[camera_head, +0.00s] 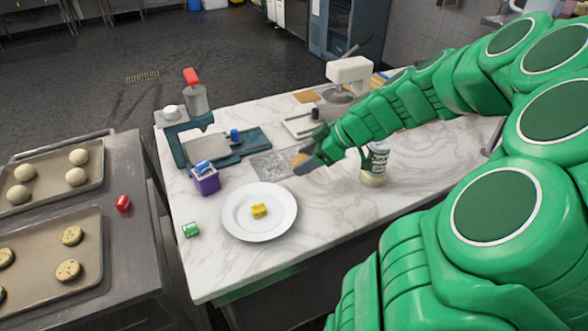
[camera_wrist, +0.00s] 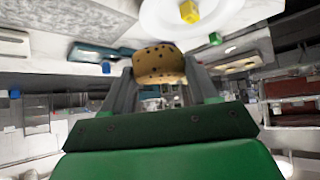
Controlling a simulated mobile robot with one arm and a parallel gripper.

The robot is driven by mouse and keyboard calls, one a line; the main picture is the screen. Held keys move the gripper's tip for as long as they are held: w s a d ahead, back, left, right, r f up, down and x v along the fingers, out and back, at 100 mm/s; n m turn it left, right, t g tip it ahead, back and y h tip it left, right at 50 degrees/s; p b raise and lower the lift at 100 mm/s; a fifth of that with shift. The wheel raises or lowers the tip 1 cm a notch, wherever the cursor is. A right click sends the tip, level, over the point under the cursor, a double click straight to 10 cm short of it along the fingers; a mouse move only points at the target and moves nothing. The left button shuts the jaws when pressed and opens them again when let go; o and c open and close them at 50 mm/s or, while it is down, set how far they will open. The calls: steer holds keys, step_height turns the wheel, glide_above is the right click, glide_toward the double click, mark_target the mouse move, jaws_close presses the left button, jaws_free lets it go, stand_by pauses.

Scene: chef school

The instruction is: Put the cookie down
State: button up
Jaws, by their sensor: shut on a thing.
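The cookie (camera_wrist: 158,66) is tan with dark chips. In the wrist view it sits between the two fingers of my gripper (camera_wrist: 160,80), which is shut on it. In the head view my gripper (camera_head: 303,163) is over the marble table (camera_head: 330,225), at a grey speckled patch, with only part of the cookie (camera_head: 298,159) showing. I cannot tell how high the cookie is above the table. A white plate (camera_head: 236,225) with a yellow block (camera_head: 259,211) on it lies nearer the camera, to the left of my gripper.
A white-lidded jar (camera_head: 374,163) stands just right of my gripper. A purple box (camera_head: 205,179) and a green block (camera_head: 191,230) are left of the plate. A teal device (camera_head: 215,147) stands behind. Cookie trays (camera_head: 85,262) and a red block (camera_head: 123,203) are on the left table. Bare marble lies right of the plate.

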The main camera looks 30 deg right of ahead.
steer(key=shift+w+d+f, duration=0.6)
steer(key=shift+w+f, duration=0.95)
steer(key=shift+w, duration=0.6)
steer(key=shift+w+d+f, duration=0.65)
steer(key=shift+w+f, duration=0.95)
steer(key=shift+w, duration=0.5)
steer(key=shift+w+d+f, duration=0.6)
steer(key=shift+w+f, duration=0.95)
steer(key=shift+w, duration=0.6)
steer(key=shift+w+f, duration=0.15)
steer(key=shift+f, duration=0.05)
steer(key=shift+d+f, duration=0.1)
steer(key=shift+f, duration=1.5)
steer(key=shift+f, duration=0.1)
steer(key=o, duration=1)
steer(key=shift+o, duration=0.2)
